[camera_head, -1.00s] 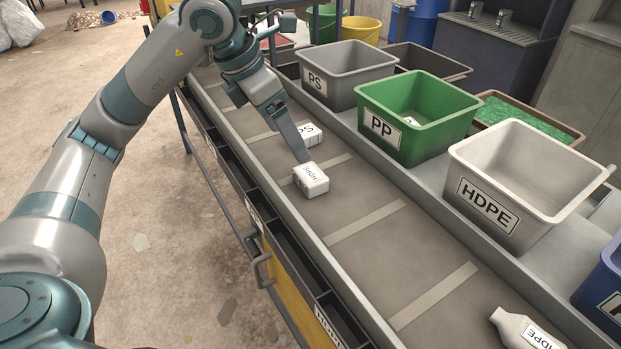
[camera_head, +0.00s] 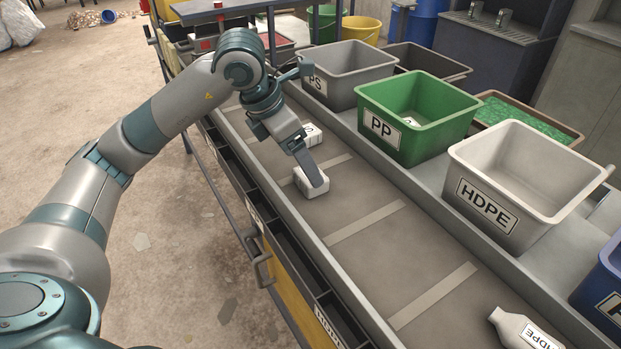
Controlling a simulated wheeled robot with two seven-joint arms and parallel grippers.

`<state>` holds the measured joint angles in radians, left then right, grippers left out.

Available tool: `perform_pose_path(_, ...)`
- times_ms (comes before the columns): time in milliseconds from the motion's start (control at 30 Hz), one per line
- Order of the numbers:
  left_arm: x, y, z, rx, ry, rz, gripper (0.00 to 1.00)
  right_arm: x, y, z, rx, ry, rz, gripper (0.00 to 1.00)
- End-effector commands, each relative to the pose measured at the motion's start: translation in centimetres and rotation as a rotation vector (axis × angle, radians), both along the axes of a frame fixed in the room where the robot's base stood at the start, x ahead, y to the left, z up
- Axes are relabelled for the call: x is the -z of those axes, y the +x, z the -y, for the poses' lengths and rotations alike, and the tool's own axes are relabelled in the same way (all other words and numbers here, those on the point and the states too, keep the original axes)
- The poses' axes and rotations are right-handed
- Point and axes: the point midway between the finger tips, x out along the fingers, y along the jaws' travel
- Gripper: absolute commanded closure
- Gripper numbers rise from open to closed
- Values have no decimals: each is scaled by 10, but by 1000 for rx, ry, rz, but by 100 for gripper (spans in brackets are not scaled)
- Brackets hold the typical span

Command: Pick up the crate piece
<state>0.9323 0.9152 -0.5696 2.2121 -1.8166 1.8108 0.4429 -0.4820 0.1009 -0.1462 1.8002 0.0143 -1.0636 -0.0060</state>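A white block (camera_head: 303,187) lies on the belt and is probably the crate piece; its HDPE label is now mostly covered by my gripper. My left gripper (camera_head: 316,178) points down at this block, with one finger in front of its upper face. The other finger is hidden, so I cannot tell whether the gripper is open or shut, or whether it touches the block. A second white block (camera_head: 312,133) with a PS label lies just behind, partly covered by my gripper. My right gripper is not in view.
A white HDPE bottle (camera_head: 524,330) lies on the belt (camera_head: 395,240) at the lower right. Bins stand along the right side: grey PS (camera_head: 348,68), green PP (camera_head: 402,128), white HDPE (camera_head: 505,203) and a blue one (camera_head: 600,290). The belt's middle is clear.

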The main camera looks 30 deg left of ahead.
Motion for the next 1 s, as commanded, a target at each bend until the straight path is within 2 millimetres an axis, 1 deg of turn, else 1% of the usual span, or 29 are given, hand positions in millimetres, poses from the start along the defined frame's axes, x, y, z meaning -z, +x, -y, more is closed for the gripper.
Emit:
perform_pose_path(67,8,0,4,2,0,-4,22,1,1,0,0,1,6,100)
perform_pose_path(200,25,3,10,2,0,-4,22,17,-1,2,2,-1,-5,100)
perform_pose_path(300,35,8,11,0,-1,-2,22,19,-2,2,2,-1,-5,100)
perform_pose_path(400,40,9,12,1,-1,-2,22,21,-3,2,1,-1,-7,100)
perform_pose_path(867,41,10,12,1,0,0,22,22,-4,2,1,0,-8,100)
perform_pose_path(900,41,10,12,1,0,0,24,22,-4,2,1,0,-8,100)
perform_pose_path(967,41,10,12,1,0,0,39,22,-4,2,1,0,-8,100)
perform_pose_path(1000,41,10,12,1,0,0,48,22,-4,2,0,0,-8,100)
